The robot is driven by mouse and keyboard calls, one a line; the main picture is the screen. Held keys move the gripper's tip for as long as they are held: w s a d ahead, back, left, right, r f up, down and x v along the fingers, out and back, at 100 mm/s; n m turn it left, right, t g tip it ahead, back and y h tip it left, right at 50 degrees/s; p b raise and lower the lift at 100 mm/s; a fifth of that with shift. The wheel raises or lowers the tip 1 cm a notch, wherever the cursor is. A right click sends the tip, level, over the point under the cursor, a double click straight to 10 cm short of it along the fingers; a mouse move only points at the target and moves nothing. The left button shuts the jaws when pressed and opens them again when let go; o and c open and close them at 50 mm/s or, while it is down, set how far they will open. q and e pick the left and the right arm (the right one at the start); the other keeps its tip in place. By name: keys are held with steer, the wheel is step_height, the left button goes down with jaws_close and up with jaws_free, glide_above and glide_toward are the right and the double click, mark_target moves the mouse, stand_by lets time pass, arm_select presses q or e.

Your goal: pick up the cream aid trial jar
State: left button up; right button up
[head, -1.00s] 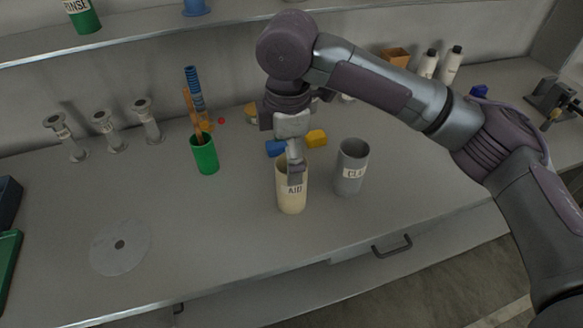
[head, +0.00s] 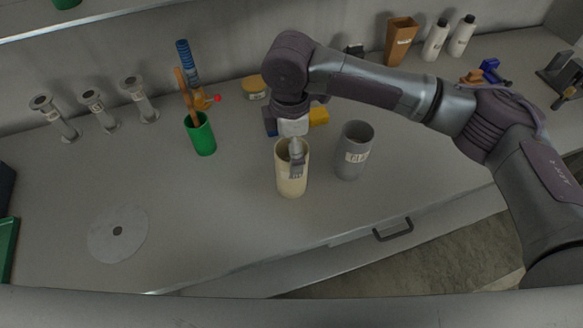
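The cream aid trial jar (head: 292,187) stands upright on the bench in the middle of the head view. Its label is partly covered by my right gripper (head: 296,172), whose arm comes in from the right. The gripper points down at the jar, with a finger in front of its near wall and label. The other finger is hidden, so I cannot tell whether the gripper is closed on the jar wall. My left gripper is not in view.
A grey labelled jar (head: 353,155) stands close to the right of the cream jar. A green cup (head: 201,136) with tools stands to the left. A grey disc (head: 118,233) lies at front left. A drawer handle (head: 393,230) juts from the bench front.

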mark_target(290, 186)
steer(key=shift+d+f+p, duration=0.2)
steer(key=shift+f+p, duration=0.4)
steer(key=shift+f, duration=1.65)
steer(key=shift+s, duration=0.1)
steer(key=c, duration=1.2)
steer(key=shift+r, duration=0.1)
